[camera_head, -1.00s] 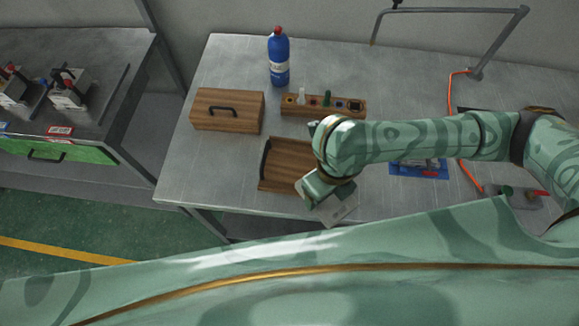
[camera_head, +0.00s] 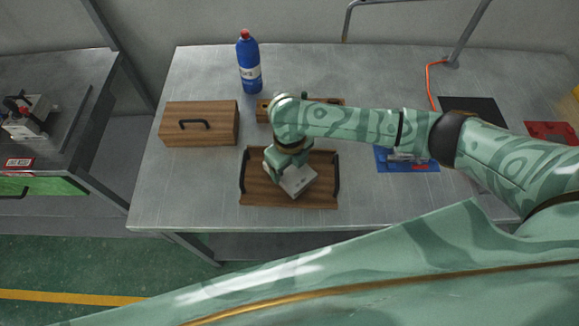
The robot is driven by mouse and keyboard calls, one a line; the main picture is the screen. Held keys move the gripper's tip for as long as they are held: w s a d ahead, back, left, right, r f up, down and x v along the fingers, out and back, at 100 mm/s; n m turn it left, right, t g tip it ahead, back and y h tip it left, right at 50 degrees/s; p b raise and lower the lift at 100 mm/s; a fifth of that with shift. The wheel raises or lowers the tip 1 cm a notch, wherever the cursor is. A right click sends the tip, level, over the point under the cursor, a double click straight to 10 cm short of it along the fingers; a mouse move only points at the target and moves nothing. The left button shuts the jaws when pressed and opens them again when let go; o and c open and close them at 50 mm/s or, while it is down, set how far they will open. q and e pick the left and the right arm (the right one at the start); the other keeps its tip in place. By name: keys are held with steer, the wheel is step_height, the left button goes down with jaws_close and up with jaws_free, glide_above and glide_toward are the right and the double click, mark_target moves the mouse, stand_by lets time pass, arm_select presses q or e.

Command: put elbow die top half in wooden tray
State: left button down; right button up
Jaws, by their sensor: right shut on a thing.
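The wooden tray (camera_head: 262,194) lies on the metal table, with a dark handle at its left and right ends. My right gripper (camera_head: 284,166) is over the left-middle part of the tray, shut on a light grey block, the elbow die top half (camera_head: 298,182). The block is tilted in the picture and lies within the tray's outline. I cannot tell whether it touches the tray floor. The fingertips are partly hidden by my wrist. My left gripper is not in view.
A closed wooden box (camera_head: 199,130) with a handle stands left of the tray. A blue bottle (camera_head: 249,64) stands behind. A wooden holder (camera_head: 262,111) is partly hidden by my arm. A blue mat (camera_head: 386,160) lies to the right. The table's front left is clear.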

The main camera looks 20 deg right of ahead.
steer(key=shift+w+f, duration=0.1)
steer(key=shift+f, duration=0.4)
steer(key=shift+f, duration=0.1)
steer(key=o, duration=1.5)
steer(key=shift+o, duration=0.2)
step_height(320, 180, up, 12)
steer(key=p, duration=0.3)
steer(key=shift+p, duration=0.4)
